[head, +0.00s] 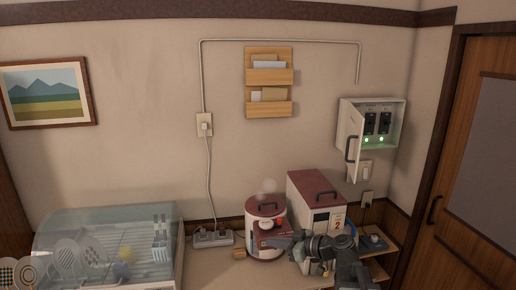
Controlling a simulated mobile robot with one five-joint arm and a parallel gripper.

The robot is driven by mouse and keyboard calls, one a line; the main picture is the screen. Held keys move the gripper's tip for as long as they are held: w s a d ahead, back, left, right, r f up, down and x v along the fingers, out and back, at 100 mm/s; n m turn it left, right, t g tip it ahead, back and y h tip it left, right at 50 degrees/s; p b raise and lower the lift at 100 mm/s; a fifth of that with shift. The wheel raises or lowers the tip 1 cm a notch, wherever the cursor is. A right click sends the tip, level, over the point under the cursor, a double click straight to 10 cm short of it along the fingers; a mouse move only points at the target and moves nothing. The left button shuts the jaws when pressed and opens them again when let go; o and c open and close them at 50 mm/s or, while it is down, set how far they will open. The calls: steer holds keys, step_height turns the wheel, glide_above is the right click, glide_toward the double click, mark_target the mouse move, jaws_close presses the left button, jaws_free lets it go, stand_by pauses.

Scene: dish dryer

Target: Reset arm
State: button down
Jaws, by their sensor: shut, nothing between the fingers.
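My arm shows at the bottom of the head view, right of centre, dark grey and reaching left over the counter. My gripper (273,243) is at its left end, shut and empty, in front of the round white and red appliance (265,208). The gripper overlaps this appliance's lower right part in the picture; I cannot tell whether they touch. The boxy white appliance with a dark red top (315,186) stands behind my arm, and its lower part is partly hidden by it.
A clear-lidded dish dryer (60,228) with dishes inside stands at the left. A power strip (212,239) lies on the counter (205,266). A letter rack (269,75) hangs above.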

steer(key=s+a+f+m+g+h, duration=0.2)
steer(key=s+f+g+h, duration=0.25)
steer(key=s+f, duration=0.5)
steer(key=s+d+f+m+g+h, duration=0.1)
steer(key=s+d+f+m+h, duration=0.1)
steer(key=d+m, duration=0.3)
steer(key=s+d+f+m+g+h, duration=0.2)
steer(key=s+d+f+m+h, duration=0.1)
steer(key=d, duration=0.5)
steer(key=shift+s+d+f+m+h, duration=0.15)
steer(key=shift+s+f+m+h, duration=0.2)
steer(key=shift+f+m+h, duration=0.75)
steer(key=shift+w+r, duration=0.1)
steer(key=shift+r, duration=0.05)
